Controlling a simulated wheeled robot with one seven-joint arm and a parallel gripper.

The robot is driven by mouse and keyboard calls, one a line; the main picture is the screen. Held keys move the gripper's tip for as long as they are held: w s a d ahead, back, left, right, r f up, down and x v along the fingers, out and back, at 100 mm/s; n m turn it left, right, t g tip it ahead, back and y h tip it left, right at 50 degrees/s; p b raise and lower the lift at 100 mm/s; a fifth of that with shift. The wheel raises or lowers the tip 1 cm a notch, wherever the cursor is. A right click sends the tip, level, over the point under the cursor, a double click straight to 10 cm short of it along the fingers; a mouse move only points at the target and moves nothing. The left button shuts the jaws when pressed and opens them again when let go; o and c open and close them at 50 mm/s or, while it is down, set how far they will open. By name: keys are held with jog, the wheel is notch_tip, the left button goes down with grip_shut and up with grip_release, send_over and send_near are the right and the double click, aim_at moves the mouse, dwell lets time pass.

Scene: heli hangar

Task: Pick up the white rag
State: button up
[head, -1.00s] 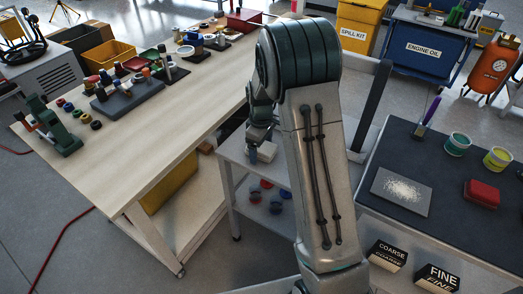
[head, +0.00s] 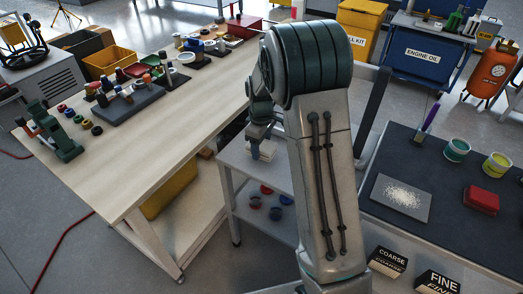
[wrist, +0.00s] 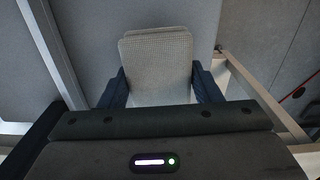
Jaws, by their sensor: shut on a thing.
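The white rag (wrist: 157,62) is a folded, waffle-textured cloth. In the wrist view it lies between the two dark fingers of my gripper (wrist: 158,78), which is shut on it. In the head view the rag (head: 262,150) shows as a small pale stack at my gripper (head: 257,138), over the grey cart (head: 233,162) beside the wooden workbench. My arm hides part of that area. I cannot tell whether the rag touches the cart's top.
The wooden workbench (head: 150,160) at left holds a dark tool tray, small pots and a green vise (head: 64,142). At right a dark-topped table (head: 450,165) holds a red block (head: 481,200), tins and a grey sheet with white grains (head: 402,196). The cart's lower shelf holds small cups.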

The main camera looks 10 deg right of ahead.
jog(key=s+d+r, duration=0.5)
jog(key=s+r, duration=0.2)
jog(key=s, duration=0.3)
jog(key=shift+s+d+r, duration=0.15)
jog(key=shift+d+r, duration=0.15)
